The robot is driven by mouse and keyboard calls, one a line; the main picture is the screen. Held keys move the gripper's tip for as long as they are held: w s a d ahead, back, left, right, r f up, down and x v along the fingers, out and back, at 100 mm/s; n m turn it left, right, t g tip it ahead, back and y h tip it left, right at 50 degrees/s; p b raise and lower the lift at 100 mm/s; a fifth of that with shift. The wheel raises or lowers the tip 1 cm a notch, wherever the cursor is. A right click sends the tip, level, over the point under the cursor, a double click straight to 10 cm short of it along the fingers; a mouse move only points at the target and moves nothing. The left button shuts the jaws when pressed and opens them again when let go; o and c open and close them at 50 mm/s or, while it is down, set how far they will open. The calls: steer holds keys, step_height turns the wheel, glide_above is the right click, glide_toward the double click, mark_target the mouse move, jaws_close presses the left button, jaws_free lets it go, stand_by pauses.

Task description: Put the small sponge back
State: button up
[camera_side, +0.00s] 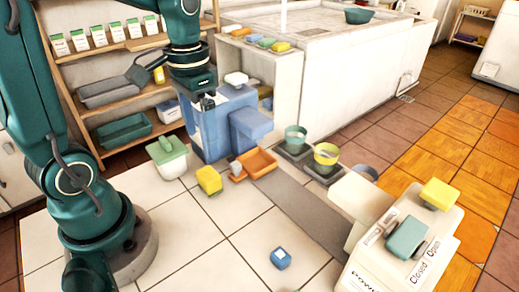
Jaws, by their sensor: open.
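I cannot tell for sure which item is the small sponge. Sponge-like blocks in view are a yellow block (209,180) on the pale tiles, a small blue block (281,258) with a light top at the front, and a yellow block (440,194) and a green block (407,237) on the white box at the right. Small coloured blocks (267,43) also lie on the ledge by the basin. My gripper (207,103) points down, open, at the blue stand (208,130). Nothing shows between its fingers, though they are small and partly dark.
A white piece (236,79) lies on top of the blue stand. Wooden shelves (110,50) are behind. The front tiles are mostly clear.

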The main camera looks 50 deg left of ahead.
steer(key=s+d+r+t, duration=0.3)
steer(key=s+d+t, duration=0.2)
steer(key=d, duration=0.1)
steer(key=shift+s+d+r+t, duration=0.15)
steer(key=shift+d+r+t, duration=0.05)
steer(key=shift+r+t, duration=0.1)
